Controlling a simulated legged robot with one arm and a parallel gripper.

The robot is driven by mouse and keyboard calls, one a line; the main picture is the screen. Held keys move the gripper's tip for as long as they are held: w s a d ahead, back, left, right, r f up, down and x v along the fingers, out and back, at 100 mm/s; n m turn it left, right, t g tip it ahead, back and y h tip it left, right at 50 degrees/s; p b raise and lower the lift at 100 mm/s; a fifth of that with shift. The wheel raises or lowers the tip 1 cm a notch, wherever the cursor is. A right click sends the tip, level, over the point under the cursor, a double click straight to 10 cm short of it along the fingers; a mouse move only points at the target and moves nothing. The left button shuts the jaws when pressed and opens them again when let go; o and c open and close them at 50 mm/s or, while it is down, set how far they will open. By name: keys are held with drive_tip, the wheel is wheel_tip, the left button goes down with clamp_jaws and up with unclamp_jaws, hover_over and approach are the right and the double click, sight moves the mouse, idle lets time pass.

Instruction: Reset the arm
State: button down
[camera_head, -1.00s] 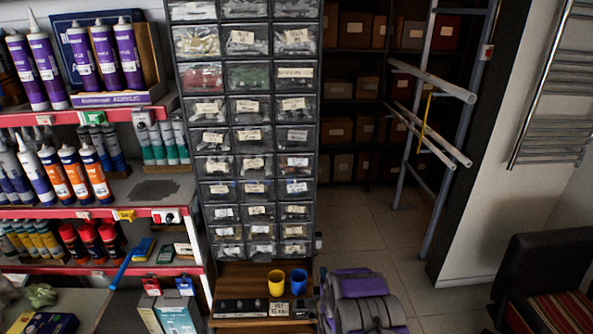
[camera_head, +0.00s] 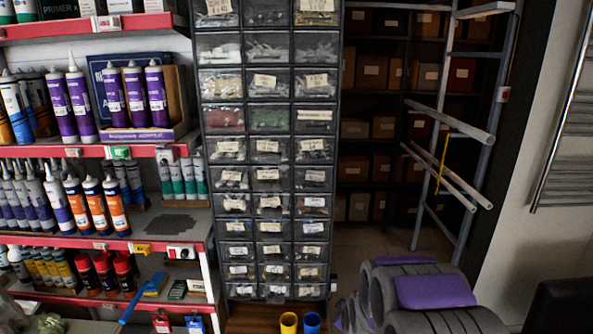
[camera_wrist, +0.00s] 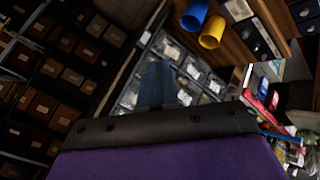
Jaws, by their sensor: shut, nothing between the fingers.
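My arm (camera_head: 420,300), grey with purple panels, shows folded at the bottom right of the head view, in front of the floor by the drawer cabinet. I cannot clearly make out the gripper's fingers there. In the wrist view, the purple and black front of my gripper (camera_wrist: 155,128) fills the bottom of the picture. It is shut and empty. The wrist view is tilted, with the shop's shelves and drawers slanting behind it.
A tall drawer cabinet (camera_head: 268,150) stands in the middle, beside shelves of sealant tubes (camera_head: 80,105). A yellow cup (camera_head: 289,323) and a blue cup (camera_head: 311,322) stand below the cabinet. A metal rack (camera_head: 455,130) with protruding pipes and a towel radiator (camera_head: 570,120) are right.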

drive_tip(key=s+r+m+g, duration=0.3)
drive_tip(key=s+r, duration=0.2)
drive_tip(key=s, duration=1)
drive_tip(key=s+r+m+g, duration=0.3)
drive_tip(key=s+r+g, duration=0.1)
drive_tip(key=s, duration=1.1)
drive_tip(key=s+r+m+g, duration=0.3)
drive_tip(key=s+r, duration=0.2)
drive_tip(key=s, duration=1)
drive_tip(key=shift+s+r+m+g, duration=0.15)
drive_tip(key=shift+r+m+g, duration=0.15)
drive_tip(key=shift+m, duration=0.1)
drive_tip(key=shift+a, duration=0.1)
